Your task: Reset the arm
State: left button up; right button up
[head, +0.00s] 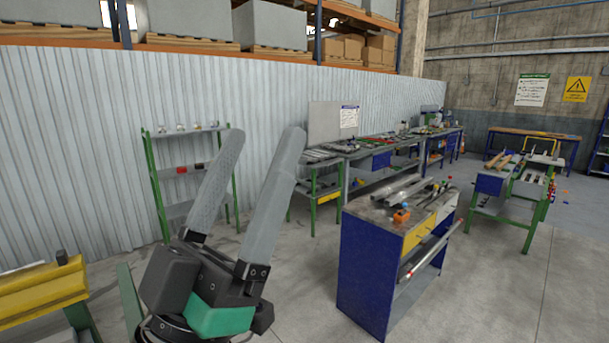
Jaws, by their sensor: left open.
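My left gripper (262,140) is large in the head view, left of the middle. Its two long grey fingers point up and stand apart, with nothing between them. Its dark body with a green panel shows at the bottom. The fingers overlap the view of the corrugated wall and a green rack behind. It touches nothing that I can see. My right gripper is not in view.
A blue workbench (371,262) with metal tubes and an orange tool on top stands at right. A green-framed rack (159,187) stands by the corrugated wall (70,150). A yellow beam (40,293) is at lower left. Open floor (500,290) lies at lower right.

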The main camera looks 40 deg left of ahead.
pick_arm(q)
jog(key=d+m+h, duration=0.1)
jog(key=h, duration=0.1)
jog(key=w+d+m+h, duration=0.1)
jog(key=d+m+h, duration=0.1)
jog(key=d+m+g+h, duration=0.1)
jog(key=h, duration=0.2)
jog(key=shift+w+d+f+m, duration=0.2)
jog(key=shift+w+f+m, duration=0.1)
jog(key=shift+m, duration=0.1)
notch_tip(320, 180, up, 27)
jog(key=p, duration=2.6)
jog(key=shift+f+p, duration=0.15)
jog(key=shift+p, duration=0.25)
